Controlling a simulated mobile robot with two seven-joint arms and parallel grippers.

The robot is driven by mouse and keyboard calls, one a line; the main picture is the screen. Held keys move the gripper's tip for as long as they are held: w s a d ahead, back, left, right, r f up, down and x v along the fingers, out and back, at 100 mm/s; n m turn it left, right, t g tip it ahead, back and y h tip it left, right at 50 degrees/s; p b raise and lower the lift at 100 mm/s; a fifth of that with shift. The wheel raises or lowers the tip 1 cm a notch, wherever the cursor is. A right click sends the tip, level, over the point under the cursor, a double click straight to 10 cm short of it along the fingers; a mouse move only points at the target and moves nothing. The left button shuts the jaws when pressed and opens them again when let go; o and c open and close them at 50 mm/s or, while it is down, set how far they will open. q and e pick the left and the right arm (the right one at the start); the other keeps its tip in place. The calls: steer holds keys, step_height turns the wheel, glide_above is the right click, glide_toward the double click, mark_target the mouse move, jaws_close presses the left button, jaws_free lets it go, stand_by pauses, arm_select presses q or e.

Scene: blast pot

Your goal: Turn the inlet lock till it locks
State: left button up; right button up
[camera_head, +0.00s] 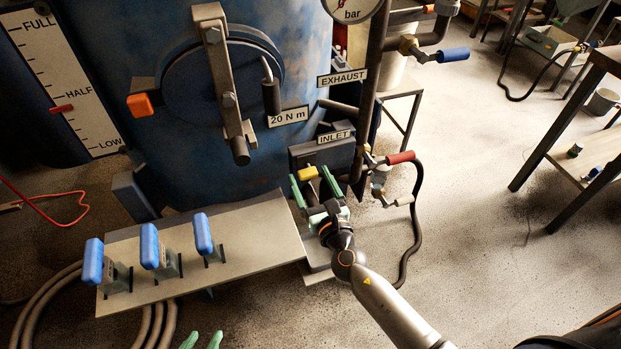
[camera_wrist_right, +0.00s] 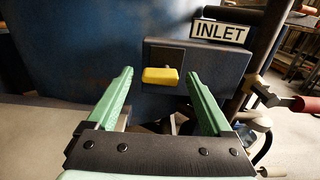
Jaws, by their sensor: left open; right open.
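The inlet lock is a yellow knob (camera_head: 307,173) on a dark box (camera_head: 300,152) at the foot of the blue pot, under the INLET label (camera_head: 335,136). In the right wrist view the yellow knob (camera_wrist_right: 160,76) lies level, its long side horizontal. My right gripper (camera_head: 315,182) is open in front of it. Its green fingers (camera_wrist_right: 159,88) stand to the left and right of the knob, apart from it. Only the green fingertips of my left gripper (camera_head: 202,341) show at the bottom edge of the head view, open and far from the lock.
A grey shelf (camera_head: 260,225) with several blue-handled levers (camera_head: 149,246) stands left of my right gripper. A red-handled valve (camera_head: 400,158) and a black hose (camera_head: 417,230) are close on its right.

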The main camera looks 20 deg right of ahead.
steer(key=shift+w, duration=0.15)
jaws_close()
stand_by(0.7)
